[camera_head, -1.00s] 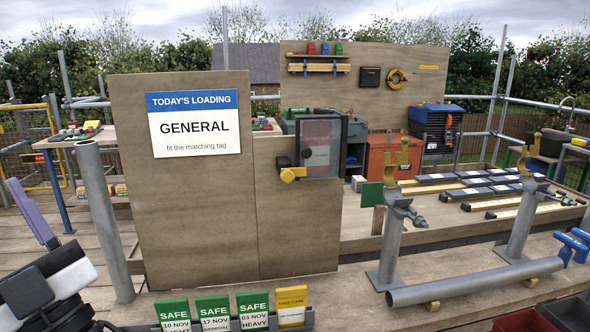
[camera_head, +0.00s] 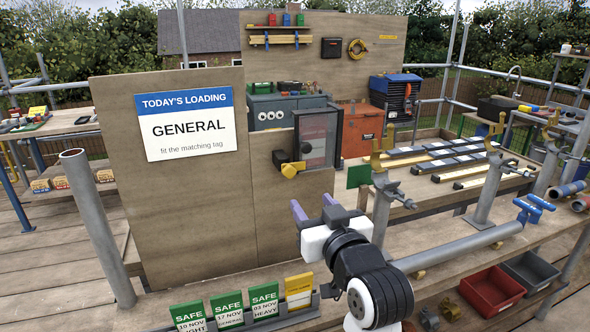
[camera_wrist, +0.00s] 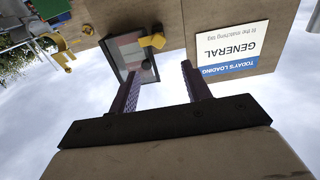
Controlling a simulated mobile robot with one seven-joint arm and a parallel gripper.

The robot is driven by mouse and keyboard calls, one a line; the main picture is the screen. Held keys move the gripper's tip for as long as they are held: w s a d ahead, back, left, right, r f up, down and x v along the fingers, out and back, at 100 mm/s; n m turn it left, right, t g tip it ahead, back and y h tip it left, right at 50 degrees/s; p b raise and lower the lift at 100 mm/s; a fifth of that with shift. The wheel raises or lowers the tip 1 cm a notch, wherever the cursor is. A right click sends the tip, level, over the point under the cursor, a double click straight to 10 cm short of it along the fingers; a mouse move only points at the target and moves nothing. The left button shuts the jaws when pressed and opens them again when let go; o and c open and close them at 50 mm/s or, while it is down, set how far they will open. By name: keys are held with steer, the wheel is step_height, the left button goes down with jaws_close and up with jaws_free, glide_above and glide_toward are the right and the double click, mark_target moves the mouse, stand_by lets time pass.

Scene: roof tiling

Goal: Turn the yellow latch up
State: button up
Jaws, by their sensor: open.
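The yellow latch (camera_head: 291,170) sits on a dark pivot at the lower left edge of a dark-framed, clear-fronted case (camera_head: 318,140) on the plywood panel. It lies roughly sideways across the case's edge. The wrist view is upside down; there the latch (camera_wrist: 152,41) shows above and between my fingers, beside the case (camera_wrist: 128,55). My gripper (camera_head: 309,213) has purple fingers, spread apart and empty. It is below the latch in the head view, apart from it. The wrist view also shows both fingers (camera_wrist: 160,82) with a gap between them.
A GENERAL loading sign (camera_head: 185,124) is on the panel left of the latch. A rack of green SAFE tags and a yellow tag (camera_head: 299,289) stands below my gripper.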

mark_target(290, 173)
steer(key=p+x, duration=0.3)
steer(key=x, duration=0.9)
steer(key=shift+w+d, duration=0.1)
steer(key=shift+w, duration=0.05)
steer(key=shift+w+a+f+p, duration=0.1)
steer(key=shift+w+a+p, duration=0.2)
steer(key=shift+w, duration=0.4)
steer(key=shift+d, duration=0.1)
steer(key=shift+c, duration=0.2)
steer(key=c, duration=0.9)
steer(key=shift+c, duration=0.2)
